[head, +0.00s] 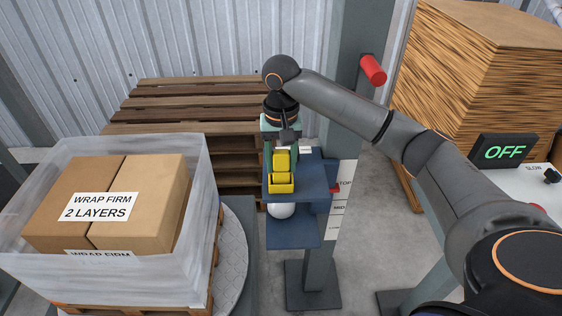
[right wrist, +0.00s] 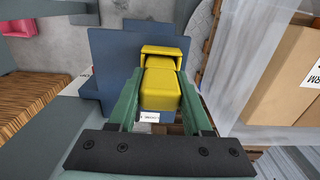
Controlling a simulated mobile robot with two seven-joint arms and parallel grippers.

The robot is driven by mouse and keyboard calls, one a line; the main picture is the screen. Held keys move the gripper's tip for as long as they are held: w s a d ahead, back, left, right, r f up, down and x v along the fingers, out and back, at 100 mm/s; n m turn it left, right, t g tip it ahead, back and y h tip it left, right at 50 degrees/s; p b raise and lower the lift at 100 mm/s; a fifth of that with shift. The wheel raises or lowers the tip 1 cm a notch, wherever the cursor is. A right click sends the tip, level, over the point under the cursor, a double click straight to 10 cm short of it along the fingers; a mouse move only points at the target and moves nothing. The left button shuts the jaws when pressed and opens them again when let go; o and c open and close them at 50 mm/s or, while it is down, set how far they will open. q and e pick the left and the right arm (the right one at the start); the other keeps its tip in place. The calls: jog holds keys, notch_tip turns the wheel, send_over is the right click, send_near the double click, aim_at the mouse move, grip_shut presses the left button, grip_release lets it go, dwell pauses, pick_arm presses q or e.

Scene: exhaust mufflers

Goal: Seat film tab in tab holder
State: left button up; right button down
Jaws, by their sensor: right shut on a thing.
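My right gripper (head: 281,155) is above the blue carriage on the post, with its green fingers on both sides of a yellow block (head: 281,160). It is shut on this block, which looks like the film tab. The right wrist view also shows the block (right wrist: 160,88) between the fingers. Just in front of it is a yellow open-fronted bracket (head: 281,188), seemingly the tab holder, which also shows in the right wrist view (right wrist: 165,51). Block and bracket look very close; I cannot tell whether the block sits inside. My left gripper is not in view.
The blue carriage (head: 308,185) holds a white roll (head: 281,211) below its upper plate. Wrapped boxes (head: 105,205) stand on a pallet at the left. Wooden pallets (head: 190,98) are stacked behind. A red handle (head: 372,70) juts from the post. A panel (head: 503,151) reads OFF.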

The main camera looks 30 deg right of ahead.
jog(key=shift+f, duration=0.2)
jog(key=shift+c, duration=1.7)
grip_release()
jog(key=shift+f, duration=0.1)
